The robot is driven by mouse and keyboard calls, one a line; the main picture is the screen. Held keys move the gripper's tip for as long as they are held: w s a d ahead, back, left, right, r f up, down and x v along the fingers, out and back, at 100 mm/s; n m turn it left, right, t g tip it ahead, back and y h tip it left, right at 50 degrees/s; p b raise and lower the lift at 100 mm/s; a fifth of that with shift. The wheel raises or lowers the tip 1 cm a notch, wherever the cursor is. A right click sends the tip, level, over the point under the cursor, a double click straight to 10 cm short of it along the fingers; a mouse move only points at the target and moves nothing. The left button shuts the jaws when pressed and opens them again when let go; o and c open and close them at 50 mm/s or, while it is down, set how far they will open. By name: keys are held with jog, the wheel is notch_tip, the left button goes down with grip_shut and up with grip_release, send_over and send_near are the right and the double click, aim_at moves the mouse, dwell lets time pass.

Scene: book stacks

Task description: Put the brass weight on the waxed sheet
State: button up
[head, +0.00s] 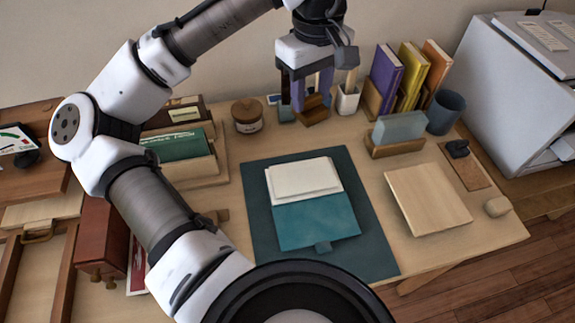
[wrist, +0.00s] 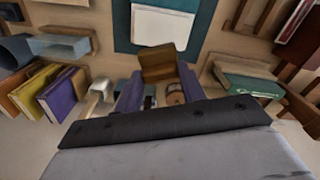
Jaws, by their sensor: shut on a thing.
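My gripper (head: 309,94) is shut on a brown-gold block, which looks like the brass weight (head: 314,109). It holds the block above the back of the table. In the wrist view the block (wrist: 157,62) sits between the tips of my gripper (wrist: 156,80). A white sheet (head: 303,178), which looks like the waxed sheet, lies on a teal cover (head: 315,221) on a dark teal mat (head: 262,230). The white sheet also shows in the wrist view (wrist: 162,25), farther out than the gripper. The weight is apart from the sheet. Its underside is hidden.
Upright books (head: 385,75), a white cup (head: 347,99) and a lidded jar (head: 247,115) stand near my gripper. A glass block in a wooden stand (head: 397,147) and a blue-grey cup (head: 446,111) are to the right. A tan board (head: 428,198) lies right of the mat.

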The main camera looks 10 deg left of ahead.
jog(key=shift+w+a+f, duration=0.1)
jog(key=shift+a, duration=0.05)
notch_tip(320, 180, down, 20)
jog(key=shift+r+b, duration=0.2)
jog(key=shift+b, duration=0.25)
jog(key=shift+f, duration=0.15)
jog(key=o, duration=1.3)
notch_tip(320, 180, up, 12)
jog(key=shift+r, duration=0.2)
